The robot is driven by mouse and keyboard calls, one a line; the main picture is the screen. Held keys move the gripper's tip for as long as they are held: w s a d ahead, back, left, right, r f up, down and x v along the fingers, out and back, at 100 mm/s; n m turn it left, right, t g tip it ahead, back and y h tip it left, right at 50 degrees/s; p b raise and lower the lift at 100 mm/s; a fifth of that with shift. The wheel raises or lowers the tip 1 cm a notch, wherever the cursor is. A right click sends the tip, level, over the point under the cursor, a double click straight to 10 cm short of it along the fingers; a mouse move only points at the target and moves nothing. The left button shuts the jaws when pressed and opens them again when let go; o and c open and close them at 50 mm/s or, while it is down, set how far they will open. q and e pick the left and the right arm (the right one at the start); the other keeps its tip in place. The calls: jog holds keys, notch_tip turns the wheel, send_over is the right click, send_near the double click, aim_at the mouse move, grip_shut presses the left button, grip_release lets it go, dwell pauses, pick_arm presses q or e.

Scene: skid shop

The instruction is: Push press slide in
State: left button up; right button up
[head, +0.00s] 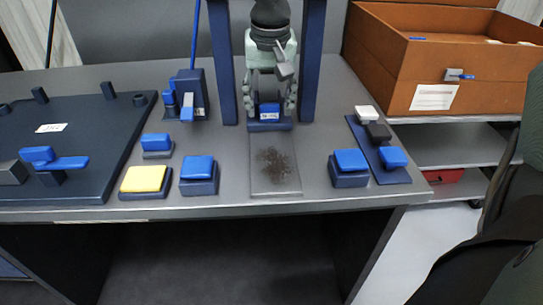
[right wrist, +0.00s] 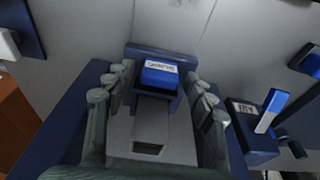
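The press has two dark blue uprights (head: 222,70) standing on the grey bench. Between their feet is a blue block with a white label (head: 269,111) on a dark base; it also shows in the right wrist view (right wrist: 160,76). A flat grey plate with a dark speckled patch (head: 274,165) lies in front of it; I cannot tell whether it is part of the slide. My right gripper (head: 270,103) is between the uprights. Its fingers (right wrist: 160,82) are spread on either side of the labelled block, with gaps visible. My left gripper is not in view.
Blue-topped blocks (head: 199,168) (head: 350,161) and a yellow-topped block (head: 143,179) stand along the front. A blue device (head: 186,97) stands left of the press. A dark fixture plate (head: 75,130) lies at left, a switch strip (head: 378,150) and brown bin (head: 425,50) at right.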

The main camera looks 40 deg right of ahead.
jog(key=shift+r, duration=0.1)
jog(key=shift+w+d+v, duration=0.1)
jog(key=shift+w+v, duration=0.05)
jog(key=shift+v, duration=0.85)
jog(key=shift+w+d+v, duration=0.1)
jog(key=shift+w+v, duration=0.1)
jog(key=shift+v, duration=0.8)
jog(key=shift+r, duration=0.2)
jog(key=shift+r, duration=0.1)
jog(key=shift+v, duration=1.9)
